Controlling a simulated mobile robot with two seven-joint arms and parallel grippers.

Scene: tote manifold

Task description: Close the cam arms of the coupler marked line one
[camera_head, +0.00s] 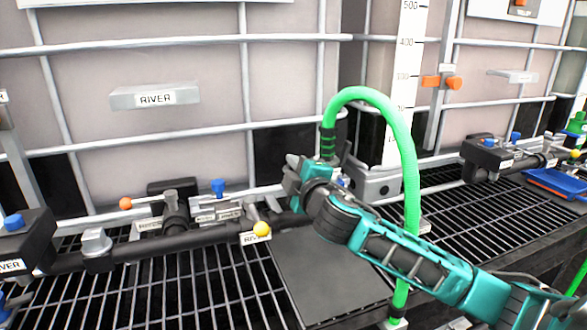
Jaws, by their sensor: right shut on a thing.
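A bright green hose (411,190) arches up and comes down to a dark ribbed end (327,142). The coupler below this end is mostly hidden by my right gripper. My right gripper (294,166) reaches in from the right, close beside the hose end, and is shut on a part there. That part looks like a cam arm of the coupler, but the gripper covers it. No line one marking can be read. My left gripper is not in view.
A dark pipe manifold (150,243) with blue, orange and yellow-tipped handles runs left of the gripper. A grey plate (315,270) lies on the black grating. Caged totes, one labelled RIVER (155,98), stand behind. A blue tray (556,184) is at right.

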